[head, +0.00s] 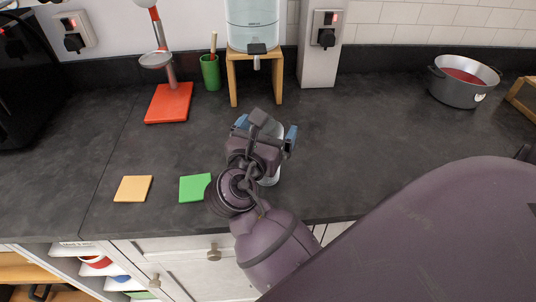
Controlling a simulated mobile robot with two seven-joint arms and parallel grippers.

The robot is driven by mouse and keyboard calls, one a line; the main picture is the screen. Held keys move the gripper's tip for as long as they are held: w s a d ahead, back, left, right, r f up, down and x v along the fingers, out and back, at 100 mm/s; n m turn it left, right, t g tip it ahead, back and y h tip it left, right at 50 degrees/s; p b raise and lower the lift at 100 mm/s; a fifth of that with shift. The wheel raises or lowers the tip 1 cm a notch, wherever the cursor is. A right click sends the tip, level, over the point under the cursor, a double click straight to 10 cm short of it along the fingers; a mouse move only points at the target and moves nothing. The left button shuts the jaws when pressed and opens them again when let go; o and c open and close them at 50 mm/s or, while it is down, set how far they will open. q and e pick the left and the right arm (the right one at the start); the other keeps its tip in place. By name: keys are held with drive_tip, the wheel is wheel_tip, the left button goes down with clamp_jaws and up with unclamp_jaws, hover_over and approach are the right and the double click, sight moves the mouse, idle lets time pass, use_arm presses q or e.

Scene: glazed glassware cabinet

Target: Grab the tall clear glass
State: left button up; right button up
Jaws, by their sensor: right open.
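The tall clear glass (271,181) stands on the dark countertop near its front edge, mostly hidden behind my right gripper. Only pale, see-through parts of it show beside and below the gripper body. My right gripper (266,131) is over the glass, with its blue-tipped fingers spread apart, one on each side. I cannot tell whether either finger touches the glass. My left gripper is not in the picture.
A green coaster (193,188) and an orange coaster (133,189) lie left of the gripper. Behind stand a water dispenser on a wooden stand (233,82), a green cup (210,73) and a red-based device (169,103). A grey pot (455,92) stands far right; the counter between is clear.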

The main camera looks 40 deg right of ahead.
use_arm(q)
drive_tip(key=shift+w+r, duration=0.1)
use_arm(e)
drive_tip(key=c, duration=0.4)
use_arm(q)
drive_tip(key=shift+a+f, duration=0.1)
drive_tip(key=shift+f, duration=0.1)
use_arm(e)
drive_tip(key=c, duration=1)
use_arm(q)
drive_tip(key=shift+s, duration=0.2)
use_arm(e)
drive_tip(key=shift+o, duration=0.2)
